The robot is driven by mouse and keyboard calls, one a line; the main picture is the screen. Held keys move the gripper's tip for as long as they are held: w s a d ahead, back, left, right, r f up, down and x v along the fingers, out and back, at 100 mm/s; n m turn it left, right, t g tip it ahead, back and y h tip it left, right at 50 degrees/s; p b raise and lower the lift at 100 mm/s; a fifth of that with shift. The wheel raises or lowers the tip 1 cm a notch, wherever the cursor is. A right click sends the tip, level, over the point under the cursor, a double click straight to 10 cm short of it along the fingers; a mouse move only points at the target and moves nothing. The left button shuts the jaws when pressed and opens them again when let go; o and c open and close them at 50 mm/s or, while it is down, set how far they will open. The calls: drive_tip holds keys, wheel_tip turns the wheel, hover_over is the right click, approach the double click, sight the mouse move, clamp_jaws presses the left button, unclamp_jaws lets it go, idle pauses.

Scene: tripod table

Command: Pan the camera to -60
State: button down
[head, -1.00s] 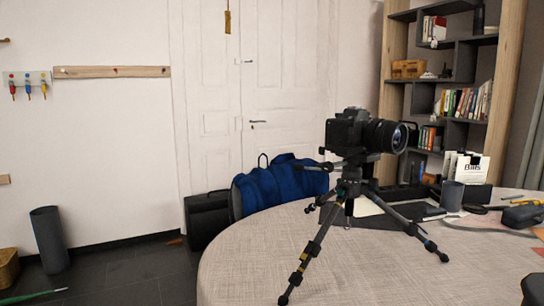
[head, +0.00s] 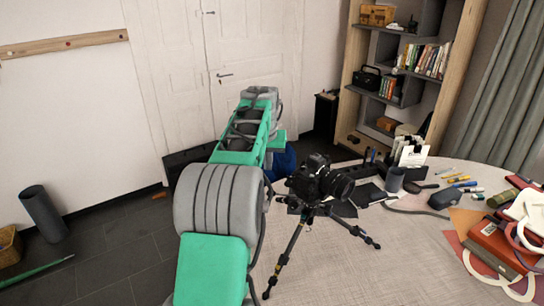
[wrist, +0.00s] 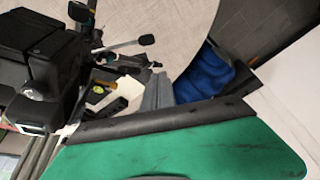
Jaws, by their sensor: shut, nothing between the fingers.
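The black camera (head: 318,178) stands on a small black tripod (head: 287,250) on the round table, its lens toward the right. In the wrist view the camera (wrist: 35,65) fills the left side, close up. A thin rod with a dark knob (wrist: 146,40) sticks out to the right of it. My green and grey arm reaches out left of the camera in the head view; my gripper is hidden there behind it. In the wrist view my gripper's grey fingers (wrist: 158,92) show past the green casing, together and empty, apart from the camera body.
A blue bag (head: 284,162) is behind the table. A shelf (head: 405,75) stands at the back. The table's front middle is clear.

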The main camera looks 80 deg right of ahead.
wheel_tip(320, 180, down, 8)
drive_tip(key=s+p, duration=0.1)
drive_tip(key=p, duration=0.1)
drive_tip(key=shift+s+a+f, duration=0.15)
drive_tip(key=shift+s+f, duration=0.05)
drive_tip(key=shift+f, duration=0.05)
idle(0.3)
